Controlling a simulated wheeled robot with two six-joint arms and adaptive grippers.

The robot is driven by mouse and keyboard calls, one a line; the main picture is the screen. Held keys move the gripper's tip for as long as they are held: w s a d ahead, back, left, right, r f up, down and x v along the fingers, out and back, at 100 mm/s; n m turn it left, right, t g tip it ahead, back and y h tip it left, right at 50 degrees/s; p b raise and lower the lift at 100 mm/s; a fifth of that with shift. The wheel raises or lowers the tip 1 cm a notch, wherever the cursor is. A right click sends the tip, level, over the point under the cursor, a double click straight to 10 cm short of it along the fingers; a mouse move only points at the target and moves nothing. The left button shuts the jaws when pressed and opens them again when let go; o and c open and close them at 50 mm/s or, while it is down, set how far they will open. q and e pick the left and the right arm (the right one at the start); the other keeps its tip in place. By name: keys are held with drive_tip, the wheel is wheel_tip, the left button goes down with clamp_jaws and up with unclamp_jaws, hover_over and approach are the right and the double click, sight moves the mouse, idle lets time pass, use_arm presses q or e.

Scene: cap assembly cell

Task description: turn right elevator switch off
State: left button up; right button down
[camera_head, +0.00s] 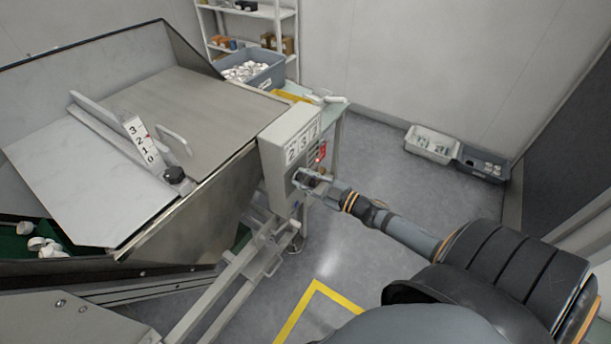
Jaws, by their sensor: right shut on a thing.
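The elevator's control box (290,143) is a light grey box with a "232" label, fixed at the right end of the metal hopper. A small red part (321,151) shows on its right face. My right gripper (303,180) is at the lower part of that face, shut on a small dark thing there, which looks like the switch. The gripper hides most of it, so its position cannot be read. My left gripper is not in view.
The metal hopper (190,100) with a numbered scale (140,140) fills the left. A blue-grey bin (258,70) of white caps stands behind it. Two bins, one light (431,146) and one dark (483,164), are on the floor by the wall. Floor between is clear.

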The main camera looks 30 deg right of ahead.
drive_tip(key=shift+a+f+n+p, duration=0.1)
drive_tip(key=shift+n+p, duration=0.25)
drive_tip(key=shift+n, duration=0.75)
drive_tip(key=shift+s, duration=0.1)
drive_tip(key=c, duration=1.1)
unclamp_jaws()
drive_tip(key=v, duration=1.2)
